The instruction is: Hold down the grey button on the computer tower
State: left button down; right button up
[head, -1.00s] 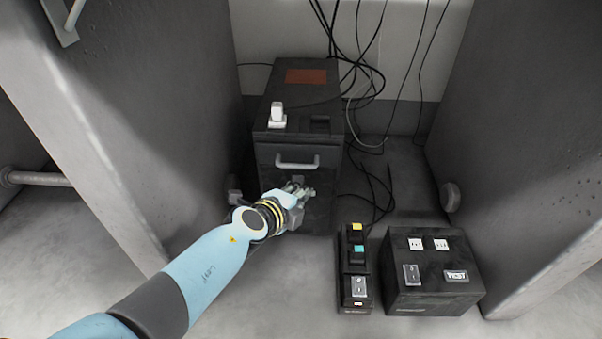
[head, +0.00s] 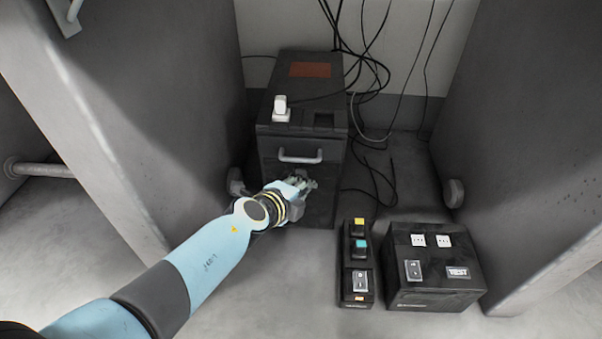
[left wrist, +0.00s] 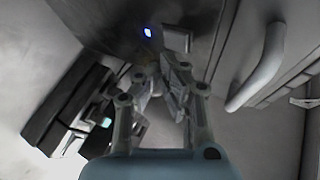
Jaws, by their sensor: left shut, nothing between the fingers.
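The black computer tower (head: 280,140) stands upright against the back wall, with a light grey handle (head: 300,156) across its front. In the left wrist view, the small grey button (left wrist: 177,39) sits on the tower's dark front beside a lit blue light (left wrist: 148,32). My left gripper (head: 308,184) is in front of the tower, below the handle. It is shut and empty; its fingertips (left wrist: 164,72) are just short of the button in the picture. I cannot tell whether they touch the front. My right gripper is out of view.
A black box with sockets and a switch (head: 433,290) and a narrow switch strip (head: 356,285) stand on the floor to the right. Large grey panels (head: 530,150) flank the tower on both sides. Black cables (head: 372,80) hang behind it.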

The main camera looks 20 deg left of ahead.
pick_arm(q)
jog(key=shift+w, duration=0.1)
dwell(0.5)
jog(key=shift+w+a, duration=0.1)
jog(key=shift+w, duration=0.2)
jog(key=shift+w+a, duration=0.15)
jog(key=shift+w, duration=0.2)
dwell(0.6)
dwell(3.0)
jog(key=shift+s+d+p, duration=0.25)
jog(key=shift+s+p, duration=0.1)
jog(key=shift+s, duration=0.45)
jog(key=shift+s+d, duration=0.25)
jog(key=shift+s, duration=0.55)
jog(key=shift+s+d, duration=0.2)
jog(key=shift+s, duration=0.6)
jog(key=shift+s+d, duration=0.25)
jog(key=shift+s, duration=0.55)
